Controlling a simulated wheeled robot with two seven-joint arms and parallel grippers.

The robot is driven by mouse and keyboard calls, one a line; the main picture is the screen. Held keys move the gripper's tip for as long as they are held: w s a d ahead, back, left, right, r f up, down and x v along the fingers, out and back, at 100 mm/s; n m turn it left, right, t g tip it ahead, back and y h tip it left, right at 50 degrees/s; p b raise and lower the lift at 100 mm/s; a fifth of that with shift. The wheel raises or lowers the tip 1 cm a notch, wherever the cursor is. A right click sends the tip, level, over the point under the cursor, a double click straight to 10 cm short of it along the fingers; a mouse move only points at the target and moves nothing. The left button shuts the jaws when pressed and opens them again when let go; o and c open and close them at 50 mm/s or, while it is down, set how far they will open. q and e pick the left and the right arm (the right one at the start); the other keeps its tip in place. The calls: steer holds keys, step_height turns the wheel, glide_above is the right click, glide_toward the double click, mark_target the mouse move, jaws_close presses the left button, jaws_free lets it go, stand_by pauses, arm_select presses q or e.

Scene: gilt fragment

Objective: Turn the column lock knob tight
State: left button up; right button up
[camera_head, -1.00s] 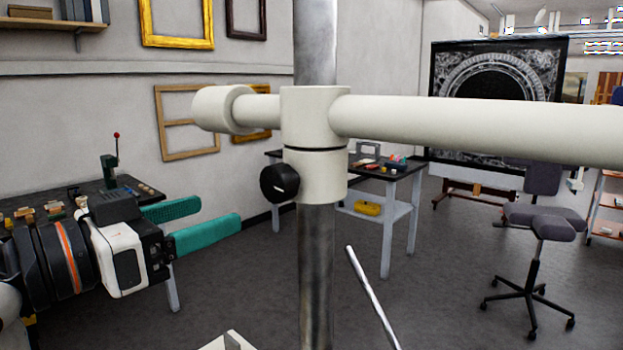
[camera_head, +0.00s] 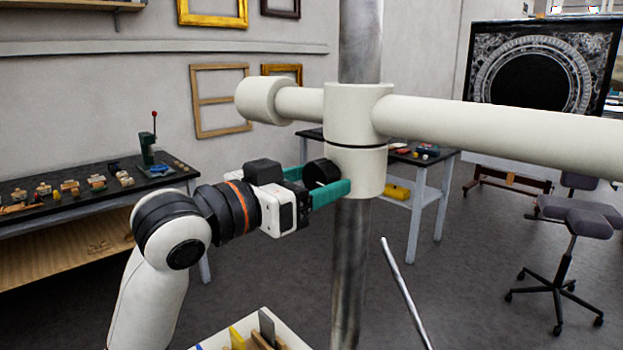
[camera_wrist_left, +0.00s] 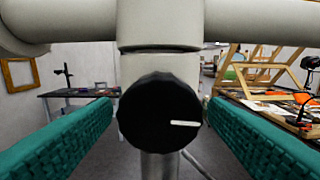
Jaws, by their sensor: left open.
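The black lock knob (camera_head: 318,172) sits on the left side of the cream collar (camera_head: 358,172) on the metal column (camera_head: 352,270). In the left wrist view the knob (camera_wrist_left: 160,113) faces me, with a white mark pointing right. My left gripper (camera_head: 322,184) is open, its teal fingers on either side of the knob. In the left wrist view the left gripper's fingers (camera_wrist_left: 158,130) show a gap to the knob on both sides. The nearer finger hides part of the knob in the head view. My right gripper is not in view.
A cream horizontal arm (camera_head: 500,132) extends right from the collar. A thin metal rod (camera_head: 405,292) slants below it. A tray (camera_head: 290,328) with tools is at the bottom. A workbench (camera_head: 90,205) stands left, a side table (camera_head: 425,170) behind, a stool (camera_head: 575,225) right.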

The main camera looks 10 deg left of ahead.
arm_select(q)
steer(key=c, duration=1)
steer(key=shift+m, duration=0.3)
steer(key=m+p, duration=0.2)
steer(key=shift+a+r+m, duration=0.1)
steer(key=shift+m, duration=0.3)
steer(key=m+p, duration=0.2)
steer(key=m, duration=0.2)
steer(key=shift+m, duration=0.3)
steer(key=m+p, duration=0.3)
steer(key=m, duration=0.2)
steer(key=shift+r, duration=0.1)
steer(key=shift+m+p, duration=0.85)
steer(key=shift+m, duration=0.55)
